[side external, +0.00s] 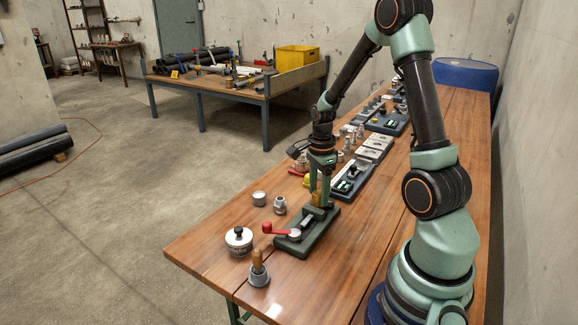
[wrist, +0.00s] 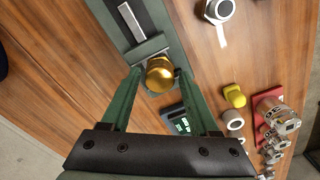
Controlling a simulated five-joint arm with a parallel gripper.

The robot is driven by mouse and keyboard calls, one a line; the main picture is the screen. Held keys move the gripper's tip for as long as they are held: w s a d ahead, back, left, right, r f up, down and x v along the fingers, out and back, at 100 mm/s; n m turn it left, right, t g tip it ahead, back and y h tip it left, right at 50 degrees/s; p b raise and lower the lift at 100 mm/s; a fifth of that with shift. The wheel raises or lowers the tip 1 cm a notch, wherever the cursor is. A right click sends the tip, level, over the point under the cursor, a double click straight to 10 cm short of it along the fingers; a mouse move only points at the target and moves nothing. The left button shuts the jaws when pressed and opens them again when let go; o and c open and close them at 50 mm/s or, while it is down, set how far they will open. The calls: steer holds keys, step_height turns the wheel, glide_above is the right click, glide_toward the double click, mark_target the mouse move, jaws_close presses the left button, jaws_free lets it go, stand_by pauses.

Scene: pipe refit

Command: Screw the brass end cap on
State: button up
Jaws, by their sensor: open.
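The brass end cap (wrist: 160,73) shows round and golden at a grey metal block on the green base plate (wrist: 152,22). In the side view the cap (side external: 317,198) is a small brass patch, partly hidden by my fingers. My gripper (wrist: 161,88) is open, with one finger on each side of the cap; gaps seem to show on both sides. In the side view my gripper (side external: 320,201) points straight down over the rear end of the base plate (side external: 300,245). The threads under the cap are hidden.
A lidded pot (side external: 239,240), a wooden-handled tool (side external: 258,268) and metal fittings (side external: 280,205) stand left of the plate. Trays with parts (side external: 352,180) lie behind. The bench right of the plate is clear.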

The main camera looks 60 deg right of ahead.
steer(key=n, duration=0.6)
steer(key=n, duration=0.6)
stand_by(0.3)
steer(key=n, duration=0.6)
stand_by(0.4)
steer(key=n, duration=0.6)
steer(key=shift+c, duration=0.3)
